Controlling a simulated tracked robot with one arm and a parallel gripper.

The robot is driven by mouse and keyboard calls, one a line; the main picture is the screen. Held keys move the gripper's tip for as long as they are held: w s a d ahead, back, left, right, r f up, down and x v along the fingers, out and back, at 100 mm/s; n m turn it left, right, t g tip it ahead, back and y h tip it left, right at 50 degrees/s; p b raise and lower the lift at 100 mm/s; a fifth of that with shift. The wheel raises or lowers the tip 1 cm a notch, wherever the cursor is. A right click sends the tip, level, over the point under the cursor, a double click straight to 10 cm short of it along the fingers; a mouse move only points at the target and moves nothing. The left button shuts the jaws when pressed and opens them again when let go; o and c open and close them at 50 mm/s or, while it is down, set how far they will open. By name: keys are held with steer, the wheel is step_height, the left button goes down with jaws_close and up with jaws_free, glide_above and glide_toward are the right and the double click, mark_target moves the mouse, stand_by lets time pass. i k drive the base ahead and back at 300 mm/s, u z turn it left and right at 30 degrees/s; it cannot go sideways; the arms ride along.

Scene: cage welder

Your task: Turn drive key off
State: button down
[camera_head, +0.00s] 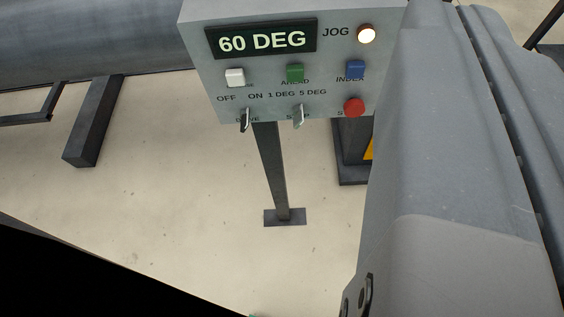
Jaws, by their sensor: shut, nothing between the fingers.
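The drive key (245,120) is a small pale metal key at the lower left of the grey control panel (200,35). It sits below the printed words OFF and ON, and its own label is partly hidden behind it. It looks nearly upright, its top leaning slightly right; I cannot tell for certain which position it is in. A second similar key (299,116) sits to its right, under 1 DEG and 5 DEG. A large grey part of my arm fills the right side. My gripper's fingertips are not in view, and nothing of mine touches the drive key.
The panel has a display (261,40) reading 60 DEG, a lit JOG lamp (367,34), and white (235,77), green (295,73), blue (356,70) and red (354,107) buttons. It stands on a dark post (272,170). A large grey cylinder (90,40) lies at left.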

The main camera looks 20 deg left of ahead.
mark_target(244, 114)
steer(key=u, duration=0.4)
steer(key=k, duration=0.95)
steer(key=z, duration=0.4)
steer(key=i, duration=0.5)
steer(key=u, duration=0.05)
